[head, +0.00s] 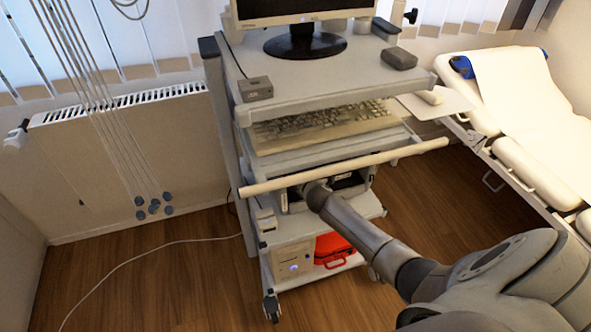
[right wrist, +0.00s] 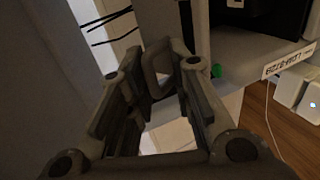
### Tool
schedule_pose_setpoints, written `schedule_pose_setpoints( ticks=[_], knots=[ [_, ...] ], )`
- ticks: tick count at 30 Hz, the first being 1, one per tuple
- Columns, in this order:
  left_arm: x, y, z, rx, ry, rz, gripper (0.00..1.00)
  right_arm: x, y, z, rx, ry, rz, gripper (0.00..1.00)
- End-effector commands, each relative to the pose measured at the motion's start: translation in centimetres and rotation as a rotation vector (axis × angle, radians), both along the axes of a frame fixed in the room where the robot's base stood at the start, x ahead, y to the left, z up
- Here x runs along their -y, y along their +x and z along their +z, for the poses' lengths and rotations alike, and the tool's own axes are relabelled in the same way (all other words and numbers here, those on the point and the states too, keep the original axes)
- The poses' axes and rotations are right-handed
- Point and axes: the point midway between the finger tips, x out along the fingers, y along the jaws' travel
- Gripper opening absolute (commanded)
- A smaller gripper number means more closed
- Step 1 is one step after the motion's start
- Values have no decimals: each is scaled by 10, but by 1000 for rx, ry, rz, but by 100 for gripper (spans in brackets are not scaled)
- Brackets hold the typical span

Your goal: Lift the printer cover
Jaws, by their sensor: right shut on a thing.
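The printer (head: 350,184) sits on a middle shelf of the cart, under the keyboard shelf, and shows dark with light parts. My right arm comes in from the right, and its gripper end (head: 312,192) is at the printer's front, mostly hidden by the wrist. In the right wrist view, the right gripper's fingers (right wrist: 168,64) are around a grey loop-like part (right wrist: 158,62). This looks like part of the printer cover, but the view is close and dark. How far the cover is raised cannot be told. My left gripper is not in view.
A pale rail (head: 346,168) crosses just above the printer, below the keyboard (head: 318,124). A monitor (head: 304,40) stands on the cart's top. A red case (head: 338,249) lies on the bottom shelf. A bed (head: 515,105) is at right; floor at left is mostly clear.

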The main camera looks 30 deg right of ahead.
Motion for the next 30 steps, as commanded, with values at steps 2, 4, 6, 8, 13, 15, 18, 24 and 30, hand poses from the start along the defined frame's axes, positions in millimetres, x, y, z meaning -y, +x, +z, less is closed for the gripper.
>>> schedule_pose_setpoints(
  ticks=[2, 4, 6, 8, 13, 15, 18, 24, 30],
  knots=[
    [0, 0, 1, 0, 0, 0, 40, -1, 4, 5, 8, 1, 4, 0],
    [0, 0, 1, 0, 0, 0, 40, -1, 4, 5, 8, 0, 5, 0],
    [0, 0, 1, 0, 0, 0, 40, -1, 4, 5, 7, 0, 5, 0],
    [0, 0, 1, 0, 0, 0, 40, -1, 4, 5, 7, 0, 5, 0],
    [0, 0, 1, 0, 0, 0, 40, -1, 4, 4, 6, 0, 4, 0],
    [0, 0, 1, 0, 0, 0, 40, -1, 3, 4, 6, 0, 4, 25],
    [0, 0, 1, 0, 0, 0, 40, 0, 3, 3, 4, 0, 3, 30],
    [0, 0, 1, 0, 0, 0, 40, 0, 2, 1, 0, 0, 1, 30],
    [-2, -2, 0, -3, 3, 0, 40, -1, -3, 1, -2, 0, 0, 30]
  ],
)
